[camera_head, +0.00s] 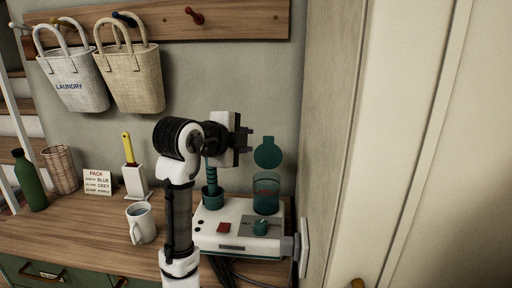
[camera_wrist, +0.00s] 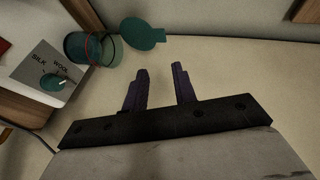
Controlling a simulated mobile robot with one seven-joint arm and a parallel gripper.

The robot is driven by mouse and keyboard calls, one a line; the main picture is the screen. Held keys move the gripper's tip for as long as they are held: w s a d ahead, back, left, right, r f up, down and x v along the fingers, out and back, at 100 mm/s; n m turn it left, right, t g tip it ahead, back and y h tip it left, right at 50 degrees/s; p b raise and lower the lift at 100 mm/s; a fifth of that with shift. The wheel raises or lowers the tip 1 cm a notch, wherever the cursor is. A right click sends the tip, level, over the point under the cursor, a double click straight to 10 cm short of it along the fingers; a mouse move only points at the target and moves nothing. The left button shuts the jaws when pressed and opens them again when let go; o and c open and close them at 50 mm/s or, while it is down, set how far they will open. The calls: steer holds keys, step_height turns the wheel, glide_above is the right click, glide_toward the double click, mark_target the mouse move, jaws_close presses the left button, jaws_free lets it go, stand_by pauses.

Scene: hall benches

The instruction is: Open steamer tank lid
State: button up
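The steamer (camera_head: 240,230) is a white box on the wooden bench top, with a teal dial (camera_head: 261,227) on its front. Its see-through teal tank (camera_head: 266,197) stands at its right back. The round teal lid (camera_head: 268,153) is swung up, clear of the tank's mouth; in the wrist view the lid (camera_wrist: 143,34) lies beside the tank (camera_wrist: 84,50). My gripper (camera_head: 245,140) is left of the lid at about its height, apart from it. In the wrist view my gripper (camera_wrist: 161,70) has its two fingers apart with nothing between them.
A white mug (camera_head: 141,223), a yellow-handled brush in a holder (camera_head: 136,182), a card (camera_head: 98,182), a wicker basket (camera_head: 61,170) and a green bottle (camera_head: 30,182) stand left. Bags (camera_head: 132,78) hang above. A pale wall panel (camera_head: 335,130) closes off the right.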

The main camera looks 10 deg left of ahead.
steer(key=shift+v, duration=1.75)
